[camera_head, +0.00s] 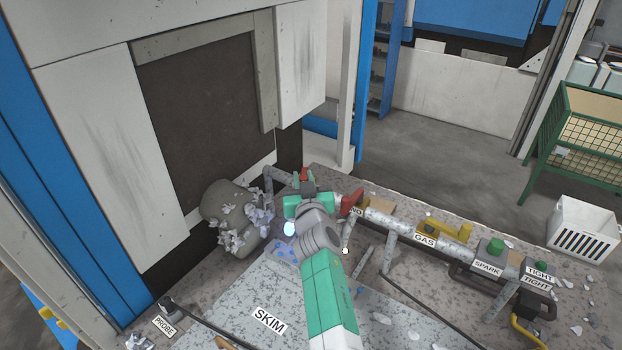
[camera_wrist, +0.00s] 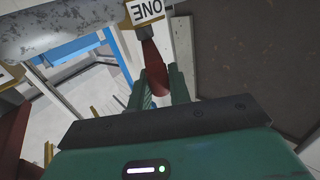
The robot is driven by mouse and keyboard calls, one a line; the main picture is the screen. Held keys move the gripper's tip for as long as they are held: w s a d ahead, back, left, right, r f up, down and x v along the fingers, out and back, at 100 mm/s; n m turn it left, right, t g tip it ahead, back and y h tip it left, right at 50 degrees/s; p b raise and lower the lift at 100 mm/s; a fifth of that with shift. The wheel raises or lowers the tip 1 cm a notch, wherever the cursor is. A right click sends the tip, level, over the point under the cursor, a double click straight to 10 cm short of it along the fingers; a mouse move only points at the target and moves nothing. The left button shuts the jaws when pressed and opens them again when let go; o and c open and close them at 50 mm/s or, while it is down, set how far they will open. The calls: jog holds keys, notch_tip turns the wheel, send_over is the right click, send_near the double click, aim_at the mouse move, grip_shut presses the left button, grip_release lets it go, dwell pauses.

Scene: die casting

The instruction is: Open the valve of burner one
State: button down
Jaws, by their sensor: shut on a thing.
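The red handle of the burner one valve (camera_wrist: 153,58) shows in the wrist view, beside a label reading ONE (camera_wrist: 146,10) shown upside down. It runs from a brass-coloured fitting on the grey pipe down between my green fingers. My gripper (camera_wrist: 161,85) is shut on this handle. In the head view my gripper (camera_head: 305,188) is at the pipe's far end, and only a small red part of the handle (camera_head: 304,174) shows past it. My arm and gripper hide most of the valve there.
Another red valve handle (camera_head: 350,201) stands just right of my gripper. The pipe continues right past a yellow GAS handle (camera_head: 453,230), and a green SPARK button (camera_head: 496,245) stands beyond it. A grey pot heaped with metal scraps (camera_head: 232,213) is close on the left.

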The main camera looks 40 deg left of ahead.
jog(key=shift+a, duration=0.1)
jog(key=c, duration=1.3)
grip_release()
jog(key=v, duration=0.7)
jog(key=shift+s+d, duration=0.25)
jog(key=shift+s, duration=0.1)
jog(key=shift+c, duration=0.5)
